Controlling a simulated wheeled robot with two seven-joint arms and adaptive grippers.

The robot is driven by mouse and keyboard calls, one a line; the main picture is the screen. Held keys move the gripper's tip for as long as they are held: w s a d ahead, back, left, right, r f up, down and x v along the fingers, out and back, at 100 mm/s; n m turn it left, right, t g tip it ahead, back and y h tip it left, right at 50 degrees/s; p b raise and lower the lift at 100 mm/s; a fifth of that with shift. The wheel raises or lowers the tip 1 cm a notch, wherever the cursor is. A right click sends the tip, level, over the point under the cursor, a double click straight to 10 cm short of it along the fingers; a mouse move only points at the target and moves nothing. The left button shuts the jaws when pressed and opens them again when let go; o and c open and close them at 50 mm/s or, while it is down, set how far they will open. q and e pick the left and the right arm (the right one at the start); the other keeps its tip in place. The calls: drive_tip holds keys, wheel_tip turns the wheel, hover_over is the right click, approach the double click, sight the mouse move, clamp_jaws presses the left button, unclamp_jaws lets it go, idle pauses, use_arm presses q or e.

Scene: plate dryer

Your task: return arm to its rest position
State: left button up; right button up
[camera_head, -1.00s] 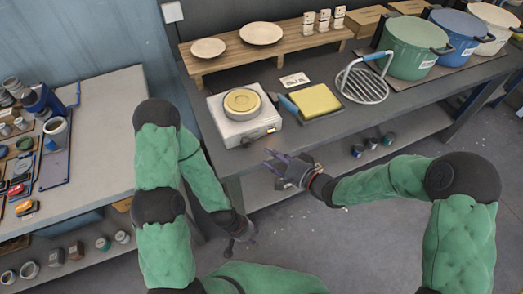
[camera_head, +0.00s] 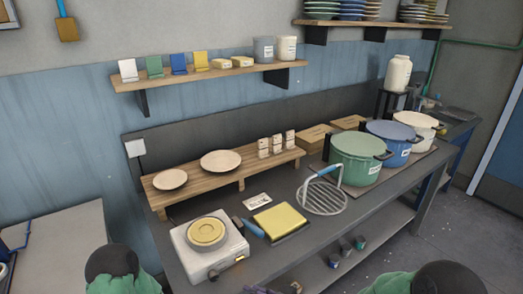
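My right gripper (camera_head: 268,289) shows only as a dark sliver at the bottom edge, in front of the bench's front side. Most of it is cut off, so its opening cannot be told. No held object shows in that sliver. A green padded part of my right arm with a dark joint (camera_head: 442,280) shows at the lower right. A green part of my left arm with a dark joint (camera_head: 112,262) shows at the lower left. My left gripper is outside the view.
The dark bench carries a white hot plate (camera_head: 183,240), a yellow pad (camera_head: 280,221), a wire rack (camera_head: 325,198), and green (camera_head: 356,170), blue (camera_head: 392,154) and white (camera_head: 425,124) pots. Two plates sit on a wooden riser (camera_head: 205,182). A wall shelf (camera_head: 180,82) hangs above.

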drive_tip(key=s+d+f+g+h, duration=0.1)
drive_tip(key=d+f+h, duration=0.25)
drive_tip(key=f, duration=0.35)
drive_tip(key=s+d+f+g+h, duration=0.1)
drive_tip(key=s+d+f+h, duration=0.2)
drive_tip(key=f, duration=0.4)
drive_tip(key=s+d+f+n+g+h, duration=0.1)
drive_tip(key=s+d+f+g, duration=0.2)
drive_tip(key=s+f, duration=0.2)
drive_tip(key=s+d+f+g+h, duration=0.1)
drive_tip(key=s+d+f+g, duration=0.2)
drive_tip(key=s+f, duration=0.3)
drive_tip(key=s, duration=0.3)
drive_tip(key=shift+n, duration=0.4)
